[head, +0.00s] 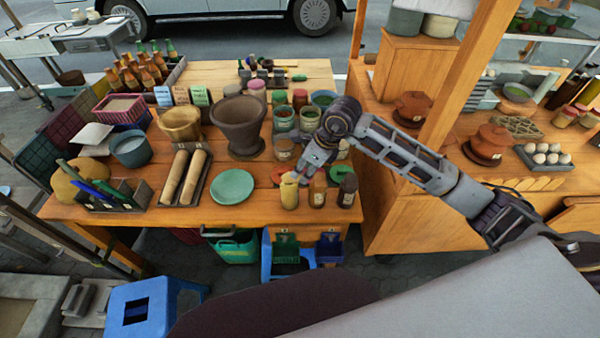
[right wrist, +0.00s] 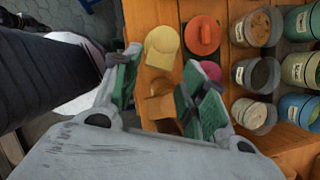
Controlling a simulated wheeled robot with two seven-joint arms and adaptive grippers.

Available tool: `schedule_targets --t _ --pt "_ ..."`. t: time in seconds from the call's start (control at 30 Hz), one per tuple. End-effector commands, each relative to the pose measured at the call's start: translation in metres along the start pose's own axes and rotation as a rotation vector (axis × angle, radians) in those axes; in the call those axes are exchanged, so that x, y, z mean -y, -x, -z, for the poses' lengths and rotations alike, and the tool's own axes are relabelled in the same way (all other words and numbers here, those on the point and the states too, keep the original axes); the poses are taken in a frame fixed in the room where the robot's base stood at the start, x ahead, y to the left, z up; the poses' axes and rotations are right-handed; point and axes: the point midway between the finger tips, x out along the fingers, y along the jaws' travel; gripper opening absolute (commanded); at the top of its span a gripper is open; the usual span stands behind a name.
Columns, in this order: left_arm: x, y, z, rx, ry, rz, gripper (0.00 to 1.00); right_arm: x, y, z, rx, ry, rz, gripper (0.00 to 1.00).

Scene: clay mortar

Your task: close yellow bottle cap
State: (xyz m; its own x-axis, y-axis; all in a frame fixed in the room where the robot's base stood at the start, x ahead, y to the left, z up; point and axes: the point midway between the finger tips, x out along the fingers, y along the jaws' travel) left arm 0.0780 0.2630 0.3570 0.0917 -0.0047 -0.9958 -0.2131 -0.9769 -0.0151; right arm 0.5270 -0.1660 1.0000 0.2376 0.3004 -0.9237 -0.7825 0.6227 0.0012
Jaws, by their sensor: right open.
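The yellow bottle (head: 289,194) stands upright near the front edge of the wooden table in the head view. In the right wrist view the yellow bottle (right wrist: 162,48) is seen from above, with a rounded part and a flap-like part; I cannot tell how far its cap is closed. My right gripper (head: 304,170) is above and just right of it. In the right wrist view my right gripper (right wrist: 160,72) has its green-padded fingers apart, with nothing held. A brown bottle (head: 318,188) stands right of the yellow one. My left gripper is not in view.
A dark bottle (head: 347,190) stands right of the brown one. A red lid (right wrist: 202,35) lies behind the yellow bottle, and several jars (right wrist: 262,75) stand farther back. A green plate (head: 232,187) lies to the left, with a large mortar (head: 238,122) behind it.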

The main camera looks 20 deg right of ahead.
Motion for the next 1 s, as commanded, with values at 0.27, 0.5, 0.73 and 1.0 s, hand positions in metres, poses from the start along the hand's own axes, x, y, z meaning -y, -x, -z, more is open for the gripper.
schedule_targets --t 0.27,0.5,0.73,1.0 --pt "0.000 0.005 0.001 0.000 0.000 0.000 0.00 0.000 -0.029 0.000 -0.001 0.000 -0.001 0.43" --pt "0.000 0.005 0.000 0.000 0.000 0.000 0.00 0.000 -0.037 0.000 0.000 0.000 0.001 0.43" --pt "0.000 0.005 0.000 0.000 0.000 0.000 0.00 0.000 -0.037 0.000 0.000 0.000 0.001 0.43" --pt "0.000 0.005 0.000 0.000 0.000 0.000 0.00 0.000 -0.037 0.000 0.000 0.000 0.001 0.08"
